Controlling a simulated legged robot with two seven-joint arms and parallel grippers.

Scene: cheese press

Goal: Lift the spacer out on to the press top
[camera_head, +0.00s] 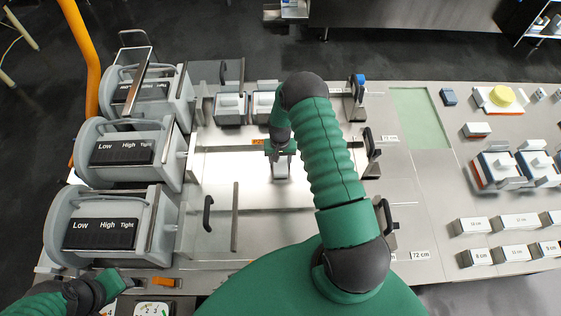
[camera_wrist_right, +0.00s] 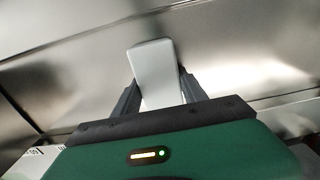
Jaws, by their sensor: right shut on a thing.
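My right gripper (camera_head: 281,154) reaches down into the middle steel bay (camera_head: 230,165) of the press. It is shut on a pale grey block, the spacer (camera_head: 281,171). In the right wrist view the spacer (camera_wrist_right: 153,65) stands between the two dark fingers (camera_wrist_right: 158,90), with steel walls and floor around it. Whether its lower end touches the bay floor cannot be told. The press top (camera_head: 405,190) is the flat grey surface to the right of the bays. My left gripper (camera_head: 128,284) is at the lower left, small and partly hidden, its jaws unclear.
Three grey drums (camera_head: 125,152) with Low, High and Tight panels line the left. Black handles (camera_head: 371,142) stand along the bay's right end. Labelled blocks (camera_head: 474,226) and blue-white blocks (camera_head: 495,170) sit at the right. A green patch (camera_head: 418,115) is bare.

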